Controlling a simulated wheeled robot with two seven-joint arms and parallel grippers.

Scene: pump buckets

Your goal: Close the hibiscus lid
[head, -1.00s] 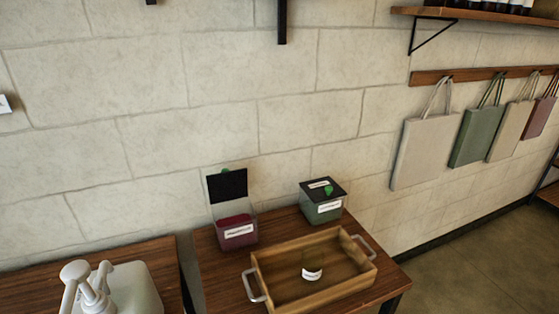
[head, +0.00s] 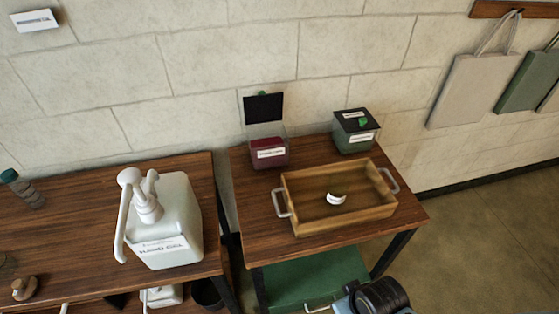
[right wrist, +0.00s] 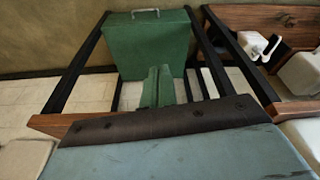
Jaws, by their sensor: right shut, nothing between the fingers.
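A clear container with dark red contents (head: 268,154) stands at the back left of the right-hand table. I take it to be the hibiscus one, though its label is too small to read surely. Its black lid (head: 263,107) stands open, upright at the back near the wall. My right gripper (right wrist: 160,72) is shut and empty in the right wrist view, with the green box under the table beyond it. Part of my right arm (head: 378,298) shows at the bottom of the head view, in front of and below the table. My left gripper is not in view.
A green container (head: 353,139) with its lid down stands right of the red one. A wooden tray (head: 350,219) holding a small labelled jar (head: 336,197) lies in front. A white pump bottle (head: 180,215) stands on the left table. Open floor lies to the right.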

